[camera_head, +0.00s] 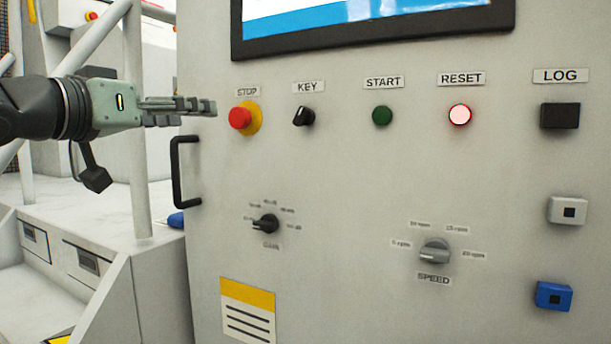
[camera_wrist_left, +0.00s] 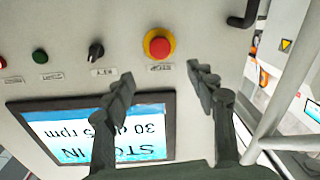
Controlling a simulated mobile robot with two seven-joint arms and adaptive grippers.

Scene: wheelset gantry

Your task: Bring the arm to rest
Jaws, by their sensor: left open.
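My left gripper (camera_head: 202,108) comes in from the left in the head view, at the height of the red STOP button (camera_head: 240,118) and to the left of it. In the left wrist view its two fingers (camera_wrist_left: 160,82) stand wide apart with nothing between them. The STOP button with its yellow collar (camera_wrist_left: 159,44) shows beyond the fingertips there, and I see no contact. My right gripper is in neither view.
The grey control panel (camera_head: 340,180) fills the right side, with a KEY switch (camera_head: 304,116), a green START button (camera_head: 382,115), a lit RESET button (camera_head: 460,114) and a screen (camera_head: 375,12). A black handle (camera_head: 180,172) sits below my gripper. White railings (camera_head: 139,190) stand at left.

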